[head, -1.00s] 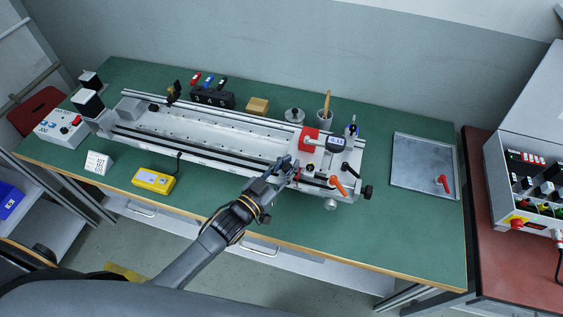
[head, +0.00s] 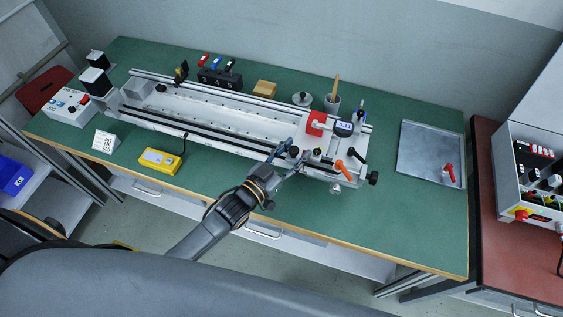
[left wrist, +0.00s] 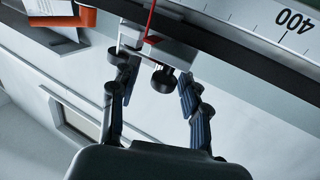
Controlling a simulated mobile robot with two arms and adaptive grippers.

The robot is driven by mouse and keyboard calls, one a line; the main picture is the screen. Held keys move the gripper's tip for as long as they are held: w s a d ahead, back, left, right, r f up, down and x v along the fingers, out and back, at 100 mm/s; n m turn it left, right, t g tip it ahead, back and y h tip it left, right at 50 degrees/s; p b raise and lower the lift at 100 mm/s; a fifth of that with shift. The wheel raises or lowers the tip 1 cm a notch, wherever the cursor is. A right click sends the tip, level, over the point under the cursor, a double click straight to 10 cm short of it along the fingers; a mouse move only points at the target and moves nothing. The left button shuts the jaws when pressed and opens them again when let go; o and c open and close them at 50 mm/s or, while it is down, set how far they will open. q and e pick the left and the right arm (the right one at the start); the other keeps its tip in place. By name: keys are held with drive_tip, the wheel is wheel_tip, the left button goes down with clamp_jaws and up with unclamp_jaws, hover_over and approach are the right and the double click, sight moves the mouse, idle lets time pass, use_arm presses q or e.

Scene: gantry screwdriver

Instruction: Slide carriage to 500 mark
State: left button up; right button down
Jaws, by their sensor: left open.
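The carriage (head: 321,148) sits near the right end of the long rail bed (head: 215,118), with a red block (head: 316,122), a small display (head: 344,128) and an orange lever (head: 351,167) on it. My left gripper (head: 291,153) is open at the carriage's front left. In the left wrist view, dark round knobs (left wrist: 164,80) on a pale block show between and beside the open fingers (left wrist: 158,92); contact cannot be told. A thin red pointer (left wrist: 151,20) shows above them. The scale (left wrist: 285,30) reads 400 at the upper right. The 500 mark is not visible. My right gripper is not in view.
A yellow device (head: 160,161) and a white card (head: 105,141) lie in front of the rail bed. A cup (head: 332,102), a wooden block (head: 264,88) and a black holder (head: 220,78) stand behind it. A metal plate (head: 428,148) lies right; the front right green tabletop is clear.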

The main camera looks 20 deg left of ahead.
use_arm(q)
drive_tip(key=v, duration=1.1)
drive_tip(key=shift+s, duration=0.3)
